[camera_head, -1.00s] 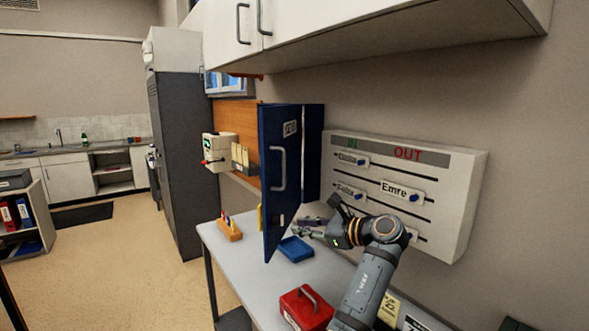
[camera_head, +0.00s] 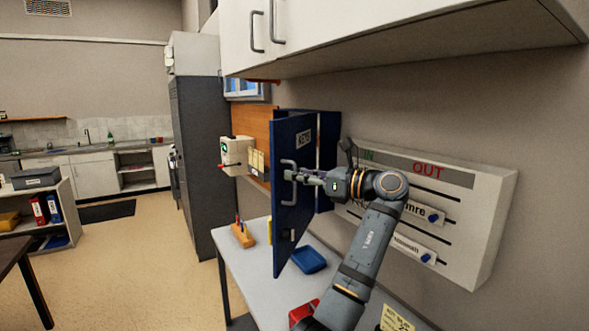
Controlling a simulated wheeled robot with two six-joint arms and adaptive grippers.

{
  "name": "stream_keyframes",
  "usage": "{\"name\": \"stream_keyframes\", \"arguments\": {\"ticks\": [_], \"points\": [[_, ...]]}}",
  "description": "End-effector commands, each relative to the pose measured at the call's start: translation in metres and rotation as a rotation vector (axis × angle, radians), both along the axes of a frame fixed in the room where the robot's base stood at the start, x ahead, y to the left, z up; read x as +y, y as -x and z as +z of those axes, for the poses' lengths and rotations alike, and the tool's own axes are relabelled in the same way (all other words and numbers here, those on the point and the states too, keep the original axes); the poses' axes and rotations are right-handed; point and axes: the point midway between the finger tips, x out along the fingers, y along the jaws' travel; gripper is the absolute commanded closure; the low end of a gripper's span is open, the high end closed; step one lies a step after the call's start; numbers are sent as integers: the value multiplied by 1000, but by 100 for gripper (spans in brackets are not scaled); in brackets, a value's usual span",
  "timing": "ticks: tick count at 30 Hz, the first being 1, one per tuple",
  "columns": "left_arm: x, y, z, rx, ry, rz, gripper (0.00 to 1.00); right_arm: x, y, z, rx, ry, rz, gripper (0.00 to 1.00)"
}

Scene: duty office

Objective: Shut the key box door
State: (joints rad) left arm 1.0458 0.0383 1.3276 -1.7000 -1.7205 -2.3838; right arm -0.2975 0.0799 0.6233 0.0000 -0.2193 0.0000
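The blue key box door (camera_head: 292,222) stands open, swung out from the blue key box (camera_head: 327,160) on the wall. Its outer face carries a white label and a pale bar handle (camera_head: 288,165). The door hides most of the inside of the box.
An IN/OUT board (camera_head: 480,225) hangs right of the box. Below is a grey table (camera_head: 248,284) with a blue tray (camera_head: 309,259), a wooden holder (camera_head: 243,236) and a partly hidden red box (camera_head: 303,311). White cupboards (camera_head: 345,30) hang above. Open floor lies left.

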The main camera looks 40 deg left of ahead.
Motion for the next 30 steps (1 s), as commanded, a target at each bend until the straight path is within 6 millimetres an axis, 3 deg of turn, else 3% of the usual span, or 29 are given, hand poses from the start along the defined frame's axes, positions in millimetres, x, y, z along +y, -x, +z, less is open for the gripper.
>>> {"name": "stream_keyframes", "arguments": {"ticks": [4,11,16,30], "points": [[11,3,1,0,-1,0,82,0,-1,4,-1,0,0,46],[12,3,0,-1,0,-1,82,0,2,3,3,0,0,46],[12,3,0,-1,0,-1,100,0,3,3,5,0,0,46],[11,3,0,-1,0,-1,100,0,5,3,8,0,-1,46]]}}
